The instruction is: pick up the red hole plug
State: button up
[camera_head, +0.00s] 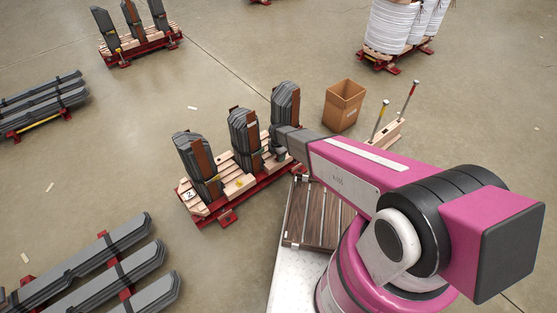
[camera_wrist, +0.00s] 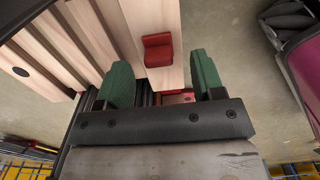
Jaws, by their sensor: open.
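The red hole plug (camera_wrist: 158,50) shows in the wrist view, lying on a pale wooden board (camera_wrist: 150,12) near the top middle. My gripper (camera_wrist: 162,78) has two green fingers spread wide apart, with nothing between them that I can see held. The plug appears just beyond the fingertips, between their lines and a little nearer the left one; the exact gap in depth is unclear. In the head view my gripper (camera_head: 282,153) is at the right end of the wooden pallet, beside the rightmost dark stack. The plug cannot be made out there.
Dark stacks (camera_head: 244,138) stand upright on the pallet with a red base (camera_head: 228,215), close to my gripper. A cardboard box (camera_head: 343,106) and a wooden holder with upright tools (camera_head: 384,134) stand to the right. Grey bars (camera_head: 95,265) lie front left. Open floor lies behind.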

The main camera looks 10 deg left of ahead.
notch_tip(320, 180, down, 2)
jog(key=c, duration=1)
jog(key=shift+r, duration=0.15)
